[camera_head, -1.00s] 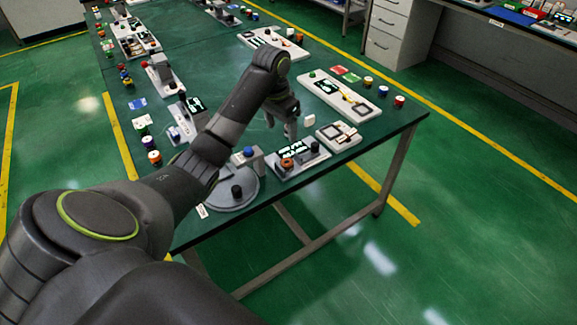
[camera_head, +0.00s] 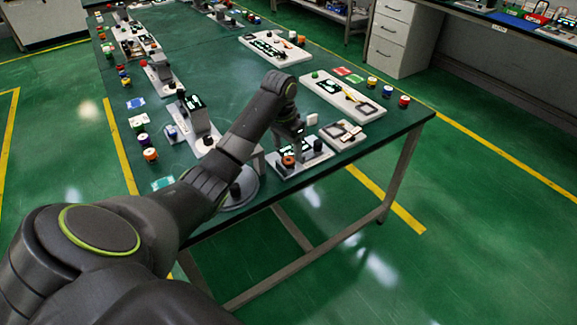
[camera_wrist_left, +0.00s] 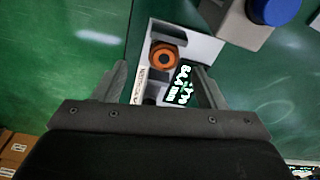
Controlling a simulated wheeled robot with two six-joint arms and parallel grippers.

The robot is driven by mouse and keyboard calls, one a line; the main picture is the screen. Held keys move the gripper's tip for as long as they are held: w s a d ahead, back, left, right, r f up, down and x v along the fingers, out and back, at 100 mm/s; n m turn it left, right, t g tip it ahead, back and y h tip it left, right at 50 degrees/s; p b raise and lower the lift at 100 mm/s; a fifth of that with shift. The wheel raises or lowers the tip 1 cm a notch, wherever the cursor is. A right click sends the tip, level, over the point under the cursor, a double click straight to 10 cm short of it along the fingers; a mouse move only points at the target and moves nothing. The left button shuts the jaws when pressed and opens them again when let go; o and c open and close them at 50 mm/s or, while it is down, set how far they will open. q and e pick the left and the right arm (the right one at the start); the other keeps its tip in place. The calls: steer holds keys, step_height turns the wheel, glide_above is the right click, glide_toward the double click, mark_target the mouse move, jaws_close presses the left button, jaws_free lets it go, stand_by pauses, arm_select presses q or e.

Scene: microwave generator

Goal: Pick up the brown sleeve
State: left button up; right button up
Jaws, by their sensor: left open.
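The brown sleeve is an orange-brown ring with a dark centre (camera_wrist_left: 166,58). It sits on a pale instrument base with a lit display (camera_wrist_left: 181,88). In the head view the sleeve (camera_head: 288,160) is near the table's front edge, close to the fingers. My left gripper (camera_head: 298,152) is open above this instrument. In the left wrist view its two fingers (camera_wrist_left: 160,80) stand apart, with the sleeve between and slightly beyond their tips. Nothing is held. The sleeve's lower part is hard to make out. My right gripper is not in view.
A blue-topped grey block (camera_wrist_left: 265,12) stands close to the right finger in the wrist view. A round grey base (camera_head: 240,195) lies left of the instrument, and a small white device (camera_head: 342,134) to its right. The green table (camera_head: 235,75) has bare room behind.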

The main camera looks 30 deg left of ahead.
mark_target(288, 160)
arm_select(q)
steer(key=shift+w+a+f, duration=0.1)
steer(key=shift+w+f, duration=0.1)
steer(key=shift+f, duration=0.8)
steer(key=shift+w+a+f, duration=0.1)
steer(key=shift+w+f, duration=0.05)
steer(key=shift+f, duration=0.85)
steer(key=shift+w+f, duration=0.2)
steer(key=shift+f, duration=0.8)
steer(key=c, duration=1.2)
